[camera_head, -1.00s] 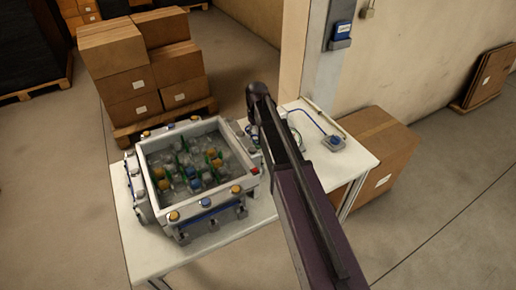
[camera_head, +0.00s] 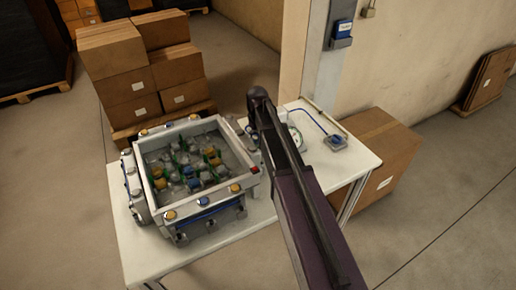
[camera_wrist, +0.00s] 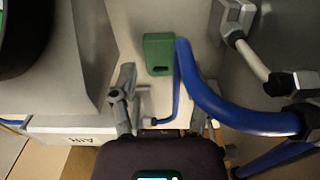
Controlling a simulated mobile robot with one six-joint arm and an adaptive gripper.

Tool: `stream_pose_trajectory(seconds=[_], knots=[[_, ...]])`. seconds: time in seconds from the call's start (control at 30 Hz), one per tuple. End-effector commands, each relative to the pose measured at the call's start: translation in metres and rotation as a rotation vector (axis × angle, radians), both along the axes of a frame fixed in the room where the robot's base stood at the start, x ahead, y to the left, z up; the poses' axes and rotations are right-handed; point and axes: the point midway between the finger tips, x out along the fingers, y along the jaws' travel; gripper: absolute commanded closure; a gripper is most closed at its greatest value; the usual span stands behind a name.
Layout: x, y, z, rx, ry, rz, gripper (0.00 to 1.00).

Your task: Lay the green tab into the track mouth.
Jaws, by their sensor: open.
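In the wrist view, a green block (camera_wrist: 159,53), which looks like the green tab, lies at upper centre on a pale grey surface, beside a blue tube. My gripper (camera_wrist: 163,105) comes in from the bottom edge with its fingers apart. The green block shows beyond the fingertips, not between them; I cannot tell the height gap. In the head view my arm (camera_head: 290,175) covers the gripper and this spot. The track mouth cannot be made out in either view.
The thick blue tube (camera_wrist: 235,115) curves close to my right finger, with grey metal fittings (camera_wrist: 240,15) beside it. A walled grey bin (camera_head: 180,150) with small coloured parts fills the left of the white table (camera_head: 150,255).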

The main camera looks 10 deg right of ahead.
Motion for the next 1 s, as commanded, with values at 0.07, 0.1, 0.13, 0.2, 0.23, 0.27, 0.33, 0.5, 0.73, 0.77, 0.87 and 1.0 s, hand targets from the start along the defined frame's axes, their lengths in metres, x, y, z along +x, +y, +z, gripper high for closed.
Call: stream_pose_trajectory(seconds=[0.07,0.1,0.13,0.2,0.23,0.27,0.33,0.5,0.73,0.77,0.87,1.0], knots=[[0.0,0.0,-0.011,0.0,0.0,0.0,0.4],[0.0,0.0,-0.013,0.0,0.0,0.0,0.4],[0.0,0.0,-0.015,0.0,0.0,0.0,0.4],[0.0,0.0,-0.019,0.0,0.0,0.0,0.4],[0.0,0.0,-0.02,0.0,0.0,0.0,0.4],[0.0,0.0,-0.021,0.0,0.0,0.0,0.4],[0.0,0.0,-0.022,0.0,0.0,0.0,0.4],[0.0,0.0,-0.022,0.0,0.0,0.0,0.4],[0.0,0.0,-0.022,0.0,0.0,0.0,0.4],[0.0,0.0,-0.022,0.0,0.0,0.0,0.4],[0.0,0.0,-0.022,0.0,0.0,0.0,0.4],[0.0,0.0,-0.022,0.0,0.0,0.0,0.49]])
